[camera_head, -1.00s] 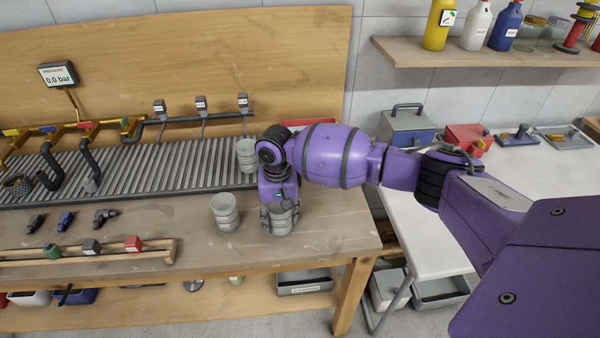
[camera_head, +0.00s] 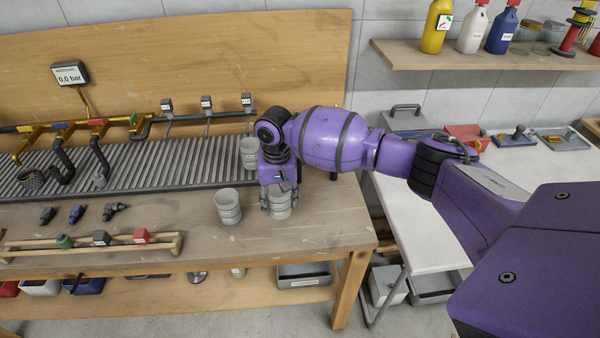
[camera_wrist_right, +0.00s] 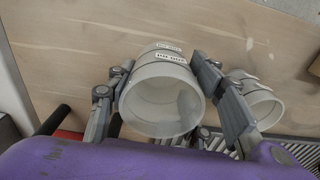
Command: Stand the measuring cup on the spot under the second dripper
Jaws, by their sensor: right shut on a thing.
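My right gripper (camera_head: 279,206) points down at the front right of the workbench, shut on a pale grey measuring cup (camera_head: 281,196). In the right wrist view this cup (camera_wrist_right: 162,103) sits upright between the two fingers, with its open mouth and small labels showing. Whether its base touches the bench I cannot tell. The second dripper (camera_head: 206,103) is the middle one of three on the dark pipe. The slatted grate (camera_head: 150,165) below it looks bare there. My left gripper is out of view.
A similar cup (camera_head: 228,206) stands on the bench left of my gripper; another (camera_head: 249,153) stands on the grate under the right-hand dripper (camera_head: 246,100). Hose fittings (camera_head: 78,213) and a wooden rack (camera_head: 95,245) lie to the left. Bench between them is clear.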

